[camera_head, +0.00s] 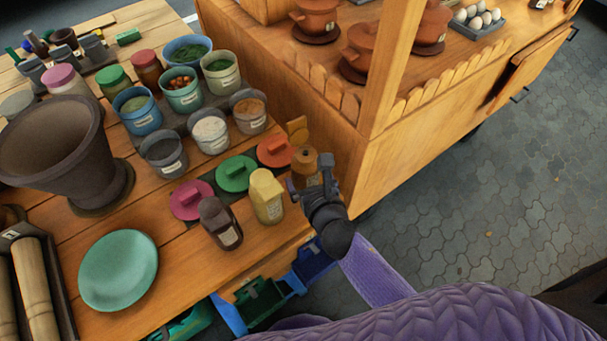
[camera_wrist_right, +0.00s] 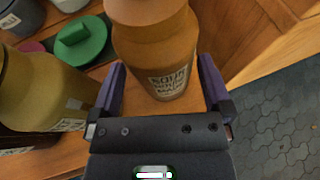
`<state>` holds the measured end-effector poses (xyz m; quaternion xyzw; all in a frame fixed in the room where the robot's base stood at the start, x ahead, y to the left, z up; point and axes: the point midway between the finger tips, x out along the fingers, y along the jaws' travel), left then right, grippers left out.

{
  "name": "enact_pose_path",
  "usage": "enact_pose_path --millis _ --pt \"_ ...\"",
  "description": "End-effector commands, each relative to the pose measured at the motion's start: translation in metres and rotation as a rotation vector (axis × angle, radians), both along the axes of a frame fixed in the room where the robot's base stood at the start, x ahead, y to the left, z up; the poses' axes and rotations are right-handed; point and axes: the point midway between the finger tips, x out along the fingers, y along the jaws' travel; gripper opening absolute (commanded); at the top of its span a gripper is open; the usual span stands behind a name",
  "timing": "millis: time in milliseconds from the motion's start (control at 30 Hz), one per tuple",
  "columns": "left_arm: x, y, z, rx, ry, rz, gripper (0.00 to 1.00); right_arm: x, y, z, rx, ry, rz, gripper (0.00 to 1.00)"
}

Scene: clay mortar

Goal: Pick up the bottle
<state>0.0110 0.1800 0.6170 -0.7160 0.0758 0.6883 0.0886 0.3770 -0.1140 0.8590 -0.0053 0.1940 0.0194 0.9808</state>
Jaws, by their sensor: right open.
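An orange-brown bottle (camera_head: 305,166) with a label stands upright at the table's right edge in the head view. In the right wrist view the same bottle (camera_wrist_right: 157,45) fills the space between the fingers. My right gripper (camera_head: 312,187) is open, with one finger on each side of the bottle; I cannot tell whether either touches it. A yellow bottle (camera_head: 267,197) stands just left of it, and a dark brown bottle (camera_head: 221,224) stands further left. The yellow bottle (camera_wrist_right: 40,95) is close outside the left finger in the wrist view. My left gripper is not in view.
Pink, green (camera_head: 236,174) and orange lids lie behind the bottles, with several labelled jars beyond. A teal plate (camera_head: 118,270) and a large mortar (camera_head: 62,150) are at left. A wooden stall (camera_head: 300,100) rises close behind the bottle. Paved floor (camera_head: 470,200) is open at right.

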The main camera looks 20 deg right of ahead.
Motion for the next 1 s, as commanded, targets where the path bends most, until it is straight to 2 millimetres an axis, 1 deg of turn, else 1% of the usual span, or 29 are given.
enact_pose_path --millis 33,133,200,367,467,500,667,700,767,933,1000 --pt "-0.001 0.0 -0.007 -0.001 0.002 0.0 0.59 0.01 -0.001 -0.007 0.001 0.0 -0.002 1.0" --pt "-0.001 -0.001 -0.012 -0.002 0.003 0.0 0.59 0.022 0.0 -0.012 0.001 0.001 -0.002 1.0" --pt "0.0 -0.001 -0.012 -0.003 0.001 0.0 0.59 0.025 0.0 -0.012 0.001 0.001 -0.002 1.0" --pt "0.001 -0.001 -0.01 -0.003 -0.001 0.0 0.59 0.025 0.0 -0.01 0.003 0.001 -0.001 1.0" --pt "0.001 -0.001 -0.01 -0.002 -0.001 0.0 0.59 0.025 0.0 -0.01 0.003 0.002 -0.001 0.81" --pt "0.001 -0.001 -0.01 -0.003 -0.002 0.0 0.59 0.025 0.0 -0.01 0.003 0.002 -0.001 0.72" --pt "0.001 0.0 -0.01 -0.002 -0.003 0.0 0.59 0.025 0.0 -0.011 0.003 0.002 -0.001 0.39" --pt "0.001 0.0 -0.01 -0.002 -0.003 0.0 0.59 0.024 0.0 -0.011 0.003 0.002 -0.001 0.3" --pt "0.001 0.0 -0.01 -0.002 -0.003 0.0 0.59 0.024 0.0 -0.011 0.003 0.002 -0.001 0.19" --pt "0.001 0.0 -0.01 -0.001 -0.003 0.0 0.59 0.025 0.0 -0.01 0.003 0.0 -0.001 0.19" --pt "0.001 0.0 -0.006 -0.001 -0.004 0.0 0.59 0.025 0.0 -0.004 0.002 -0.001 -0.001 0.19"
